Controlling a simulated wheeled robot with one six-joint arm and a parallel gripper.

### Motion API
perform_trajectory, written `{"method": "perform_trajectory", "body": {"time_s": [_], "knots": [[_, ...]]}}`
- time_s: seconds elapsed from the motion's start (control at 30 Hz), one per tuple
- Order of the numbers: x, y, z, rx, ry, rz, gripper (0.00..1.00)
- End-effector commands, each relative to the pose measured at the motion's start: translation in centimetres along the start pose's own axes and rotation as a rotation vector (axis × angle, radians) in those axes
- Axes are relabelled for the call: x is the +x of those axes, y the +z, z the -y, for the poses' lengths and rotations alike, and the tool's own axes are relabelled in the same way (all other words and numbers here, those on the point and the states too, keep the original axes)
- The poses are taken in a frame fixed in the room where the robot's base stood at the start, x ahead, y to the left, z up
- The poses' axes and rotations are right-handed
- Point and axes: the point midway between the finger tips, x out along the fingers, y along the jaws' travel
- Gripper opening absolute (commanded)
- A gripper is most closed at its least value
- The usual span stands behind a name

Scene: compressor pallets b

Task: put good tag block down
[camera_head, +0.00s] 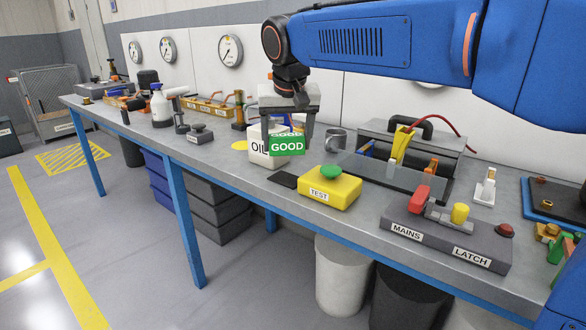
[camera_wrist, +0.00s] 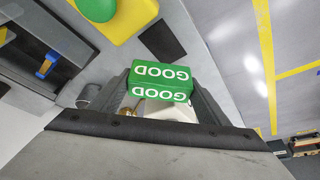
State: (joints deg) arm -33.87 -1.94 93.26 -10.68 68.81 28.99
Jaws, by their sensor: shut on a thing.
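The green good tag block (camera_head: 287,146), lettered GOOD in white, is held between the fingers of my gripper (camera_head: 288,138). In the wrist view the block (camera_wrist: 163,76) sits between the two dark fingers of my gripper (camera_wrist: 160,88), with two lettered faces showing. In the head view it hangs in front of a white container marked OIL (camera_head: 257,152) and hides part of it. Whether the block touches the container or the bench below cannot be told.
The bench (camera_head: 226,158) has a black pad (camera_head: 283,180) near its front edge. Right of it is a yellow TEST box (camera_head: 320,194) with a green button (camera_head: 331,171). A grey MAINS and LATCH panel (camera_head: 440,245) stands farther right. A metal mug (camera_head: 335,140) is behind.

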Motion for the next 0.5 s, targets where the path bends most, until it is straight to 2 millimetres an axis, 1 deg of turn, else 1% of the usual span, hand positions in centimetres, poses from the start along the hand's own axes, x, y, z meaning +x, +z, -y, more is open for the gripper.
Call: {"method": "perform_trajectory", "body": {"time_s": [0.03, 0.1, 0.37, 0.5], "knots": [[0.8, 0.3, 0.0, 0.000, 0.000, 0.001, 0.48], [1.6, 0.7, 0.0, 0.000, 0.001, 0.001, 0.48], [3.2, 1.3, 0.0, -0.001, 0.000, 0.000, 0.48], [4.9, 2.0, 0.0, -0.001, 0.000, 0.001, 0.48]]}}
